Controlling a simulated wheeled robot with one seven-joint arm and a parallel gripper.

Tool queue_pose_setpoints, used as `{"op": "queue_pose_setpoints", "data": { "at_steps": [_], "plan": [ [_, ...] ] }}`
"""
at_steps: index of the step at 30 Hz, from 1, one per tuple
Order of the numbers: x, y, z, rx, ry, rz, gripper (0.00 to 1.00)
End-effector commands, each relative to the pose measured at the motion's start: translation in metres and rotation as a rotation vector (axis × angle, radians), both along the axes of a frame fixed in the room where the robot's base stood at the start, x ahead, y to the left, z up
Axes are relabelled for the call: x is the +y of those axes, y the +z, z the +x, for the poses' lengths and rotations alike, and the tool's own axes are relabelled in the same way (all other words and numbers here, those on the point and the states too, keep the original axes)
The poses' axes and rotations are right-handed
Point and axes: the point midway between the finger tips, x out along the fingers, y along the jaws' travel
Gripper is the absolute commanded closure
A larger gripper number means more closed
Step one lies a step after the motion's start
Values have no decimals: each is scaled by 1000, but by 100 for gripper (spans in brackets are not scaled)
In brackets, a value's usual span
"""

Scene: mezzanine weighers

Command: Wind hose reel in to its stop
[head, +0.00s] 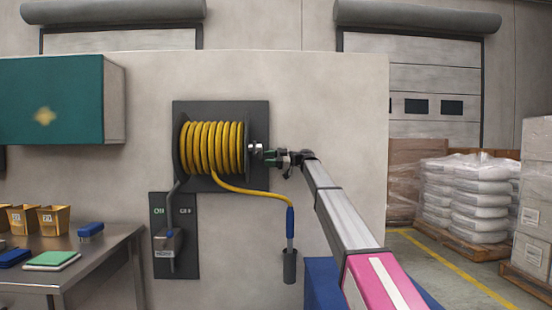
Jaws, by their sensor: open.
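The hose reel (212,147) is wound with yellow hose and sits on a dark plate (257,112) on the wall. A loose length of hose (250,191) runs from the drum to a blue nozzle (290,221), which hangs upright over a dark holder (289,266). A small metal hub with dark parts (256,148) sticks out on the reel's right side. My gripper (274,158) is open right beside this hub, reaching in from the right. The picture is too small to tell whether it touches the hub or has a handle between its fingers.
A valve panel (188,262) marked ON and OFF is below the reel. A metal table (100,248) with yellow bins (53,220) and a blue brush (90,229) stands left, under a green cabinet (50,100). Wrapped pallets (470,200) stand right, beyond open floor.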

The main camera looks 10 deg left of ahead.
Motion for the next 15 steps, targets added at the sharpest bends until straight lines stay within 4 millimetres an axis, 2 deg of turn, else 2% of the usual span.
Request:
{"op": "queue_pose_setpoints", "data": {
  "at_steps": [5,15],
  "plan": [
    [-2,-10,-10,21,0,-4,47],
    [-6,-27,-32,325,1,-66,47]
  ]
}}
